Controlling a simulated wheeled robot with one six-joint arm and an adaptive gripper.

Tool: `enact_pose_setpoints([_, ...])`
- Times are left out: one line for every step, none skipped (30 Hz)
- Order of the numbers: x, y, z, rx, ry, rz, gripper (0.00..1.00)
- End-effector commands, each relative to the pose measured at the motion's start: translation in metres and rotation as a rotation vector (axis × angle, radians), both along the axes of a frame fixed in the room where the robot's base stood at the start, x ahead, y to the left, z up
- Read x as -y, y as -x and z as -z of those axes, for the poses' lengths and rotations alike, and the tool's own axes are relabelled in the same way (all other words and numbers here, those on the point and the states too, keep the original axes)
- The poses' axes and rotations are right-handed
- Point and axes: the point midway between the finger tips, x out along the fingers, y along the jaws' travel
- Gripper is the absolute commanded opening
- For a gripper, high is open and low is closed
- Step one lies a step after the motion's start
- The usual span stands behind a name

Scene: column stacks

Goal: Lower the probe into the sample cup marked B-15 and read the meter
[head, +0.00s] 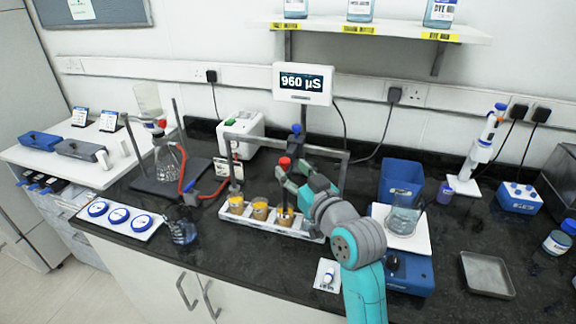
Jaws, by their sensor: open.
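The meter (304,83) on the wall reads 960 µS. I see a left cup (236,206), a middle cup (260,209) and a right cup (284,217); my arm hides part of the tray. Their markings are too small to read, so I cannot tell which is B-15. A dark upright probe with a red top (285,162) stands over the right cup; its tip's depth is unclear. My gripper (288,180) is open beside the probe; contact is unclear.
A flask on a stand (168,158) with red tubing is at left, near a white plate of blue discs (119,217). A grey dish (487,273) lies front right.

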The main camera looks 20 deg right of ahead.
Motion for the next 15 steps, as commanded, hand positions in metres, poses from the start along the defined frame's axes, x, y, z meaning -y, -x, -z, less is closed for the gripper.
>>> enact_pose_setpoints([0.003, 0.011, 0.001, -0.001, 0.000, 0.002, 0.51])
enact_pose_setpoints([0.004, 0.017, 0.001, 0.000, 0.000, 0.003, 0.51])
enact_pose_setpoints([0.005, 0.025, 0.001, -0.001, 0.000, 0.003, 0.51])
enact_pose_setpoints([0.006, 0.032, 0.001, -0.001, 0.000, 0.003, 0.51])
enact_pose_setpoints([0.007, 0.037, 0.001, -0.002, -0.001, 0.002, 0.51])
enact_pose_setpoints([0.008, 0.045, 0.001, -0.002, -0.001, 0.002, 0.51])
enact_pose_setpoints([0.009, 0.050, 0.001, -0.002, -0.001, 0.002, 0.51])
enact_pose_setpoints([0.010, 0.055, 0.001, -0.001, 0.000, 0.003, 0.51])
enact_pose_setpoints([0.011, 0.061, 0.001, -0.002, -0.001, 0.003, 0.51])
enact_pose_setpoints([0.011, 0.065, 0.001, -0.002, -0.001, 0.003, 0.51])
enact_pose_setpoints([0.012, 0.068, 0.001, -0.001, -0.001, 0.002, 0.51])
enact_pose_setpoints([0.012, 0.073, 0.001, -0.003, -0.001, 0.001, 0.51])
enact_pose_setpoints([0.013, 0.075, 0.001, -0.003, -0.001, 0.001, 0.51])
enact_pose_setpoints([0.013, 0.078, 0.001, -0.003, 0.000, 0.001, 0.51])
enact_pose_setpoints([0.013, 0.080, 0.001, -0.002, 0.000, 0.001, 0.51])
